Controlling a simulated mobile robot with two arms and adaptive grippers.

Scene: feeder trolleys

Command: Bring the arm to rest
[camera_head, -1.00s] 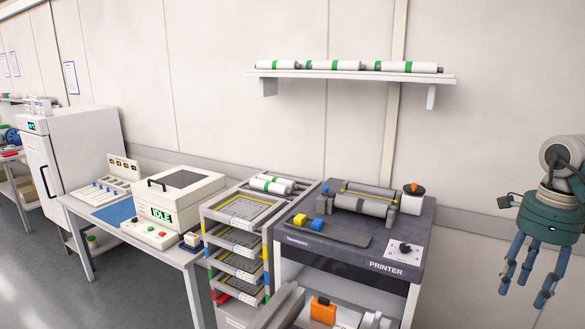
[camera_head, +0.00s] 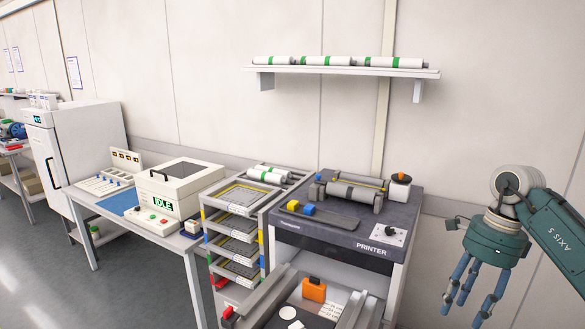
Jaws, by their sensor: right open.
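My right gripper (camera_head: 470,297) hangs at the right of the head view with its blue fingers pointing down. The fingers are spread and hold nothing. It is in front of the bare wall, to the right of the printer (camera_head: 347,222) and apart from it. My right arm (camera_head: 562,228) comes in from the right edge, marked AXIS 5. My left gripper does not show.
A rack of trays (camera_head: 231,228) stands left of the printer. Below the printer is an open drawer area with an orange block (camera_head: 314,289). Further left are a white IDLE machine (camera_head: 180,187) and a cabinet (camera_head: 78,150). A wall shelf (camera_head: 345,71) holds white rollers.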

